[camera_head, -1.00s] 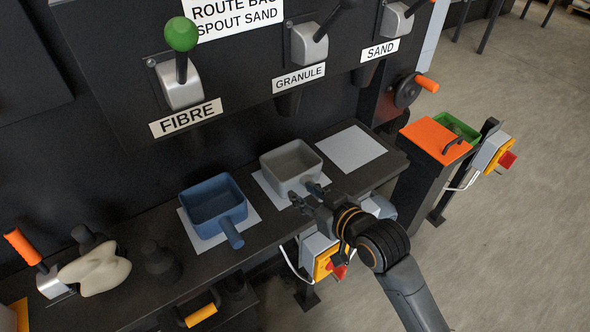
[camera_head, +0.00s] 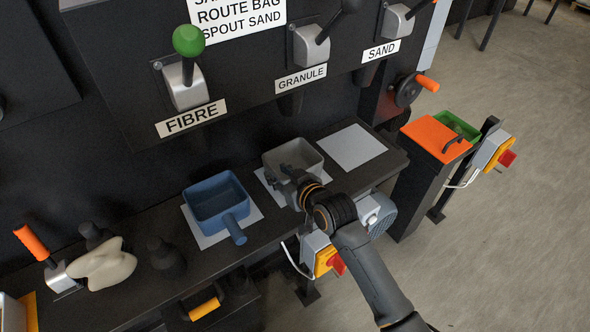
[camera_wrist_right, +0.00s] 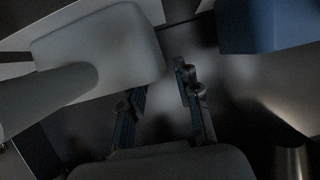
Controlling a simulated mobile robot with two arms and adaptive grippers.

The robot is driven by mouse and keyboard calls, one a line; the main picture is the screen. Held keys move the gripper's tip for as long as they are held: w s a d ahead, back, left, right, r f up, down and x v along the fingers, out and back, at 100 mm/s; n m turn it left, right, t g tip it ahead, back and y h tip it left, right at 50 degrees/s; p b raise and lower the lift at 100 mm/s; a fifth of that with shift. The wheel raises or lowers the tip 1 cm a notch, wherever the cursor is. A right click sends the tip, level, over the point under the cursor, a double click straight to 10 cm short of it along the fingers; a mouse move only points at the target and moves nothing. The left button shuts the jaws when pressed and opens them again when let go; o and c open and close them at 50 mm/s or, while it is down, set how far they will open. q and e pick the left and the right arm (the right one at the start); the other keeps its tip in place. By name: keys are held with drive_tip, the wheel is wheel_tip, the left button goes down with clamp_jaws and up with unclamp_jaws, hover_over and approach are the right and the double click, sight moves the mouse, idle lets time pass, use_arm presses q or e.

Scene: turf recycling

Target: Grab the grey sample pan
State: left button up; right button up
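The grey sample pan (camera_head: 296,152) sits on a white square on the dark bench, below the GRANULE label. It also shows in the right wrist view (camera_wrist_right: 100,48), with its handle (camera_wrist_right: 48,98) at the left. My right gripper (camera_head: 282,178) is at the front of the grey pan and hides its handle in the head view. In the right wrist view my right gripper (camera_wrist_right: 160,88) has its fingers apart, with nothing visible between them. The handle lies to the left of both fingers. My left gripper is not in view.
A blue pan (camera_head: 217,201) stands just left of the grey one and shows at upper right in the wrist view (camera_wrist_right: 265,25). An empty white square (camera_head: 352,147) lies to the right. A red button box (camera_head: 328,262) is below the bench's front edge.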

drive_tip(key=shift+x, duration=1.45)
clamp_jaws()
